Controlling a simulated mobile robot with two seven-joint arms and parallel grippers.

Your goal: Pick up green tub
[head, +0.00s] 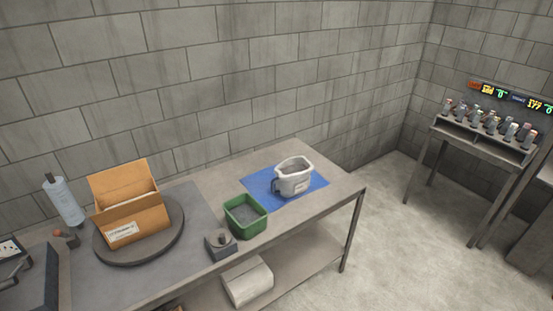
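The green tub (246,217) stands upright on the workbench (275,157), left of the middle of the bench's right part. Neither my left nor my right gripper shows in the head view.
A white jug (294,178) stands on a blue mat (257,184) behind and right of the tub. A small grey block (221,245) sits close at its front left. A cardboard box (130,212) rests on a round turntable (170,240). A bottle (64,203) stands farther left.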

